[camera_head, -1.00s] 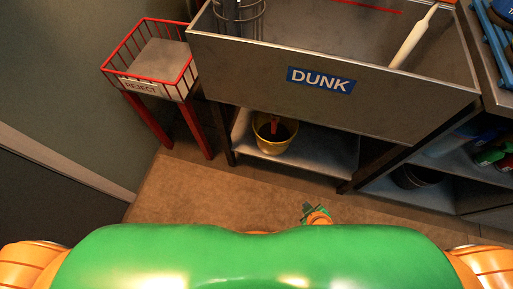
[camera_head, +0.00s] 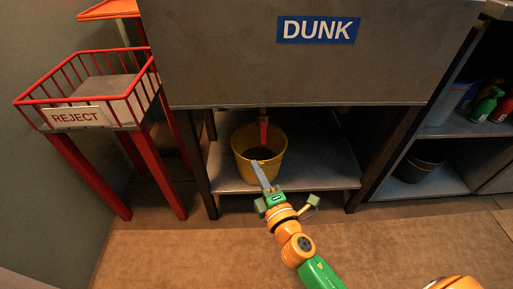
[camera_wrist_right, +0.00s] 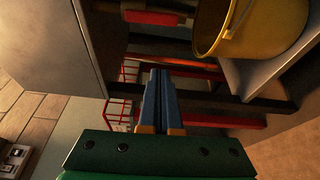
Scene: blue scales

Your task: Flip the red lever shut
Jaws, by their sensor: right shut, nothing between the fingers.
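The red lever (camera_head: 264,131) hangs pointing down below the tank marked DUNK, just above and partly in front of the yellow bucket's (camera_head: 276,165) opening. In the right wrist view, a red bar (camera_wrist_right: 152,17) at the top, beside the yellow bucket (camera_wrist_right: 240,45), looks like the same lever. My right gripper (camera_head: 258,166) is shut and empty. In the head view its blue fingers overlap the bucket's front, below the lever and apart from it. In the right wrist view the fingers (camera_wrist_right: 160,75) are together. My left gripper is not in view.
The steel DUNK tank (camera_head: 210,60) overhangs a low shelf (camera_head: 325,178) where the bucket stands, with dark legs on both sides. A red REJECT basket (camera_head: 135,107) stands at left. Shelves with a dark bowl (camera_head: 418,168) are at right. The floor in front is clear.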

